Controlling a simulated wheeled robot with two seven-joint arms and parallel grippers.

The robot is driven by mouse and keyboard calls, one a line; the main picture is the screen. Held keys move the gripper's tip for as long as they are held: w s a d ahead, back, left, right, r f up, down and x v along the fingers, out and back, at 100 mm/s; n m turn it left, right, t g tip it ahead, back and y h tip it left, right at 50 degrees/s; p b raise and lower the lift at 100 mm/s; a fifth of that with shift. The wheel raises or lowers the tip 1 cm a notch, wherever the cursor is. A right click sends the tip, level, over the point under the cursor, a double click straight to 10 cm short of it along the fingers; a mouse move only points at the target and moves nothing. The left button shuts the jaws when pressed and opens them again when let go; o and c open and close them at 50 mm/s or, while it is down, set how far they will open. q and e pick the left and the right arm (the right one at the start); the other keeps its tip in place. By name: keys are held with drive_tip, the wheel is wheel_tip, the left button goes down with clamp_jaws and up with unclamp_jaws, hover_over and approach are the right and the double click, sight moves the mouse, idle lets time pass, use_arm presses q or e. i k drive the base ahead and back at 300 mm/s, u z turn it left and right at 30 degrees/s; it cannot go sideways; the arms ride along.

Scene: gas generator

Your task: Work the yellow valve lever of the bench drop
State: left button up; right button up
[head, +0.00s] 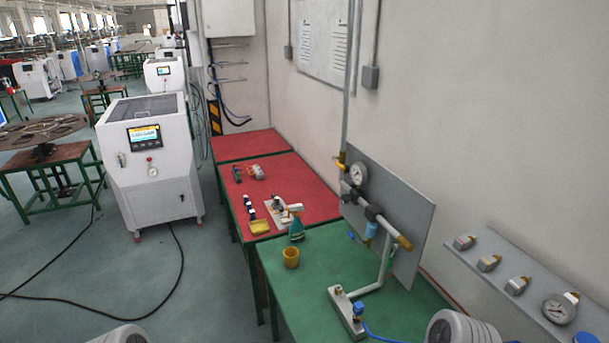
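The bench drop is a grey pipe (349,90) running down the wall to a grey panel (415,220) at the back of the green bench. A small yellow lever (341,165) shows at the lower end of this pipe, just left of a round gauge (358,174). It is too small for me to tell its exact angle. Below the gauge, a pipe with a brass end (403,242) runs along the panel. Neither gripper is in view. Only rounded grey parts of my arms show at the bottom edge, well away from the lever.
Red benches (300,180) with small items lie behind. A shelf (500,265) with fittings is at right. A white machine (150,160) stands left.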

sight(338, 164)
drive_tip(key=z, duration=1.15)
drive_tip(key=k, duration=0.15)
drive_tip(key=u, duration=2.7)
drive_tip(key=i, duration=1.85)
drive_tip(key=z, duration=1.5)
drive_tip(key=i, duration=0.85)
drive_tip(key=z, duration=0.75)
